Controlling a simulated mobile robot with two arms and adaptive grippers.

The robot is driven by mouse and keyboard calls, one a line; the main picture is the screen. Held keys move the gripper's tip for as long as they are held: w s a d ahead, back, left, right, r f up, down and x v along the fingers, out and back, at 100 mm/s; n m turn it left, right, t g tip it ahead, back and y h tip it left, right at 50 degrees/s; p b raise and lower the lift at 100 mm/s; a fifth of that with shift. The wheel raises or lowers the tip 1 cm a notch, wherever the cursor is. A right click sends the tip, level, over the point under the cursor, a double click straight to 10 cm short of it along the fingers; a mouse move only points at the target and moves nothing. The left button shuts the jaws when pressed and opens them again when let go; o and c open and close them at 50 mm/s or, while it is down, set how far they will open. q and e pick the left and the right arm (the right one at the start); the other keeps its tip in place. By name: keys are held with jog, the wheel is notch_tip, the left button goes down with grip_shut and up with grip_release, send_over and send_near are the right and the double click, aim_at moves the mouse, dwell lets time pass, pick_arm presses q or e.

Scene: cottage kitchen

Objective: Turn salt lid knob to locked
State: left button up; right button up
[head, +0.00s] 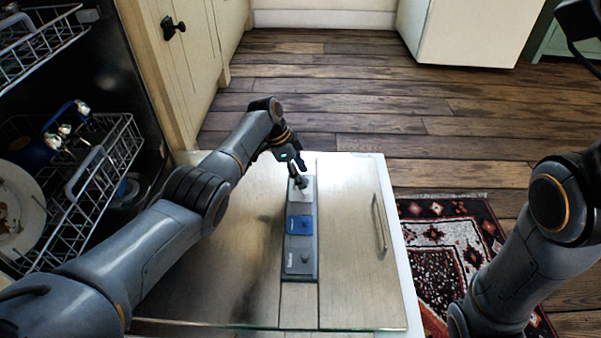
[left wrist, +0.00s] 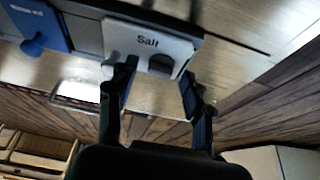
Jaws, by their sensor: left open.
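The salt lid (head: 307,190) is the white lid at the far end of a dark strip on the open dishwasher door. In the left wrist view the lid (left wrist: 121,36) carries the word "Salt". A dark rounded knob (left wrist: 160,67) shows below the word; its exact setting is unclear. My left gripper (head: 297,172) is over this far end. In the left wrist view its two fingers (left wrist: 158,93) are apart, one to each side of the knob, with nothing held. I cannot tell whether either finger touches the lid. A dark part at the head view's top right may be my right gripper.
A blue lid (head: 299,225) and a grey lid (head: 299,262) sit nearer on the same strip. The metal door (head: 350,230) is otherwise clear, with a handle (head: 379,222) at right. A loaded rack (head: 105,165) stands at left; a patterned rug (head: 440,235) lies right.

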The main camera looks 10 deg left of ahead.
pick_arm(q)
jog(key=shift+a+r, duration=0.1)
jog(key=shift+r, duration=0.05)
jog(key=v, duration=1.1)
jog(key=shift+r, duration=0.3)
jog(key=shift+a, duration=0.1)
